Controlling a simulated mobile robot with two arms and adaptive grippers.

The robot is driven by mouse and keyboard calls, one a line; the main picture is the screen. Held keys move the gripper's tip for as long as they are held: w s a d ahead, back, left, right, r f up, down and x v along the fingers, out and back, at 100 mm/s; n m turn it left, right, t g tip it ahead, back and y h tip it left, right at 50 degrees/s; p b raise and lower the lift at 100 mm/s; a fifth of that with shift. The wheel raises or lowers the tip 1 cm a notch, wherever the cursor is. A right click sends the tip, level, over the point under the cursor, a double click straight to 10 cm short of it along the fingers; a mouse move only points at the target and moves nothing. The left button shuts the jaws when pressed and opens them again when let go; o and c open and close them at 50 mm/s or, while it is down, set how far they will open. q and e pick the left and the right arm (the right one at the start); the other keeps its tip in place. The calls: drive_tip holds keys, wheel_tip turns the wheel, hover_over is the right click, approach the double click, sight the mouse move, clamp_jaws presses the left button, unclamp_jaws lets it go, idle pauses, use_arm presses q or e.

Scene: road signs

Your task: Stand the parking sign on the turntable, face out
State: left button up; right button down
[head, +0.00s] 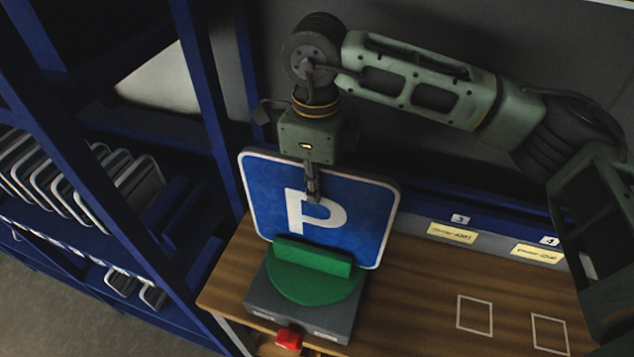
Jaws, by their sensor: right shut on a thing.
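The parking sign (345,218) is a blue square with a white border and a white P, and its face is toward me. It is roughly upright, slightly tilted in the picture. My right gripper (312,188) is shut on it from above, with the fingers over the upper middle of its face. The turntable is a green disc (313,286) with a raised green bar (312,257), on a grey base. The bar hides the sign's lower middle edge, so I cannot tell whether the sign rests on the turntable. My left gripper is out of view.
The turntable's grey base (265,300) stands on a wooden bench (420,310), with a red knob (289,338) at its front. White outlined squares and labels 3 and 4 are on the right. A blue rack (75,205) with several signs stands at left.

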drive_tip(key=shift+f, duration=0.15)
drive_tip(key=c, duration=1.7)
unclamp_jaws()
wheel_tip(320, 180, up, 8)
drive_tip(key=shift+f, duration=0.25)
drive_tip(key=shift+r, duration=0.1)
